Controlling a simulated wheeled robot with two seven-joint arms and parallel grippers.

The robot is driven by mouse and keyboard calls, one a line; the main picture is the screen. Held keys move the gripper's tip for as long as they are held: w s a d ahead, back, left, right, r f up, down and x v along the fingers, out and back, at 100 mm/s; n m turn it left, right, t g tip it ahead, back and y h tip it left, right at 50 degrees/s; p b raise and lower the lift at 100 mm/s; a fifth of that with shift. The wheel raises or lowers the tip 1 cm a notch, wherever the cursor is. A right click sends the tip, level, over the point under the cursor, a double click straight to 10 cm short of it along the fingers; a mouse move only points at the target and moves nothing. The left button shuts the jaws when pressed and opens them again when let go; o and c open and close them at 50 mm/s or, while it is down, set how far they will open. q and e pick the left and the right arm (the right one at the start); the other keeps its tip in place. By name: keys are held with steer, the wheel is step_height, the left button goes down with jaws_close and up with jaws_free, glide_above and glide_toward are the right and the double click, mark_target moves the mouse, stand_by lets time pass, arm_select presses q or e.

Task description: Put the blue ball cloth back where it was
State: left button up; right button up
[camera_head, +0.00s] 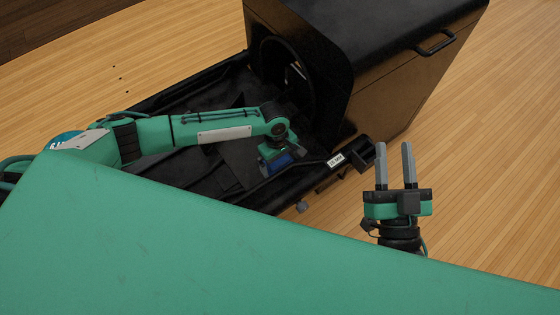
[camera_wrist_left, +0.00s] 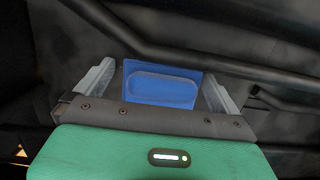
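The blue ball cloth (camera_head: 281,162) shows as a small blue patch directly below my left gripper (camera_head: 277,165), over the black ball return. In the left wrist view the cloth (camera_wrist_left: 160,88) is a flat blue rectangle with a rounded oblong outline, lying between the spread fingers of my left gripper (camera_wrist_left: 160,82). A thin dark gap shows beside the left finger, and the right finger is very close to the cloth's edge. What the cloth's underside rests on is hidden. My right gripper (camera_head: 395,165) is open and empty, over the wood floor to the right of the ball return.
The black ball return (camera_head: 190,100) has a low rack with rails and a tall hooded housing (camera_head: 400,60) with a round opening and a handle. A white label (camera_head: 336,160) marks its near corner. Wood floor (camera_head: 490,150) is clear at right. My green body fills the foreground.

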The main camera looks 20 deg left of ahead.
arm_select(q)
steer(key=shift+s+a+f, duration=0.25)
steer(key=shift+s+f, duration=0.2)
steer(key=shift+f, duration=0.35)
arm_select(e)
steer(key=shift+f, duration=0.2)
arm_select(q)
steer(key=r, duration=0.1)
steer(key=r+p, duration=0.1)
steer(key=r, duration=0.1)
steer(key=shift+w+a+r+p, duration=0.25)
steer(key=shift+w+r+p, duration=0.05)
steer(key=shift+w+r, duration=0.1)
steer(key=r, duration=0.1)
steer(key=r+p, duration=0.1)
steer(key=r, duration=0.3)
steer(key=shift+w+a+r+p, duration=0.2)
steer(key=shift+w+p, duration=0.1)
steer(key=shift+p, duration=0.05)
step_height(320, 180, up, 6)
steer(key=p, duration=0.1)
steer(key=shift+w+a, duration=0.3)
steer(key=shift+w, duration=0.1)
arm_select(e)
steer(key=s+f+g+h, duration=0.2)
steer(key=s+f+g, duration=0.2)
steer(key=f+g, duration=0.6)
steer(key=shift+s+a+f+n+g, duration=0.15)
steer(key=shift+a+f+n+g, duration=0.15)
steer(key=shift+f, duration=1.3)
